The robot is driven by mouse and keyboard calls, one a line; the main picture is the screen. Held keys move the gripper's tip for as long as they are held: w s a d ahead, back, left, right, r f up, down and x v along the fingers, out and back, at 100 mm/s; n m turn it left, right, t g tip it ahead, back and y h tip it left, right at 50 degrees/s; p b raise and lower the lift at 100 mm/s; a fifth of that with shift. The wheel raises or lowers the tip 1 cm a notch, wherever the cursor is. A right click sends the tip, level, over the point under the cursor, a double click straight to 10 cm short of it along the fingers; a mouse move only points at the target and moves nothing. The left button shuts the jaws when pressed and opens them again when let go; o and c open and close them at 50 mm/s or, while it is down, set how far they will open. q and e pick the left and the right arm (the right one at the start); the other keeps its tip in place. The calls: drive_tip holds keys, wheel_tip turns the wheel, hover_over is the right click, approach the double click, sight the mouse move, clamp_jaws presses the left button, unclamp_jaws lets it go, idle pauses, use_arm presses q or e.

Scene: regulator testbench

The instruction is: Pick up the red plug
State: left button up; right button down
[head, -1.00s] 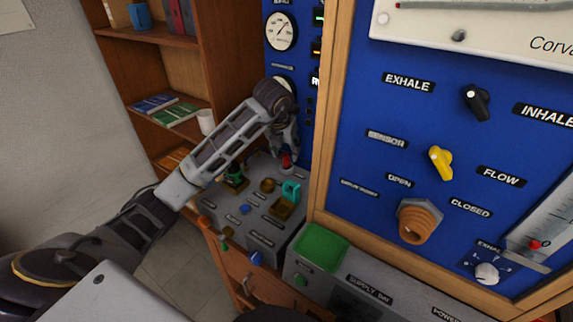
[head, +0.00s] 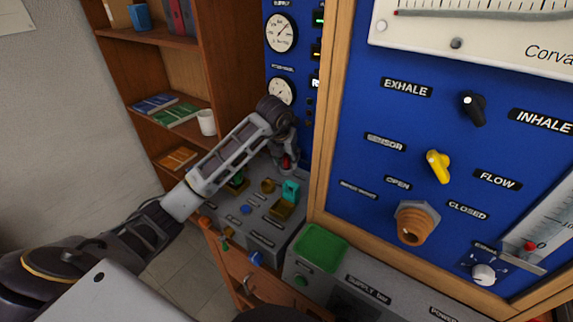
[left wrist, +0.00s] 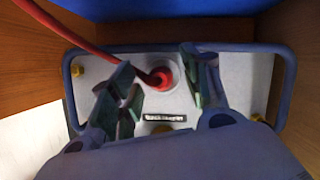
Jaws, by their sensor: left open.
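The red plug (head: 286,162) stands on the grey panel box at the foot of the blue gauge panel, at the back. In the left wrist view the red plug (left wrist: 161,77) has a red cable running off to the upper left. My left gripper (head: 287,158) is lowered over it from above. In the left wrist view the left gripper (left wrist: 158,88) is open, with one finger on each side of the plug and visible gaps between. Whether a finger touches it cannot be told. My right gripper is not in view.
A blue bar handle (left wrist: 289,85) frames the plate around the plug. A teal fitting (head: 291,190) and several knobs sit in front on the grey box (head: 262,228). A wooden post (head: 329,120) and large blue panel (head: 370,150) stand close on the right.

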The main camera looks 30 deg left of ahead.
use_arm(q)
drive_tip(key=shift+w+f, duration=0.2)
drive_tip(key=shift+f, duration=0.2)
clamp_jaws()
idle(0.4)
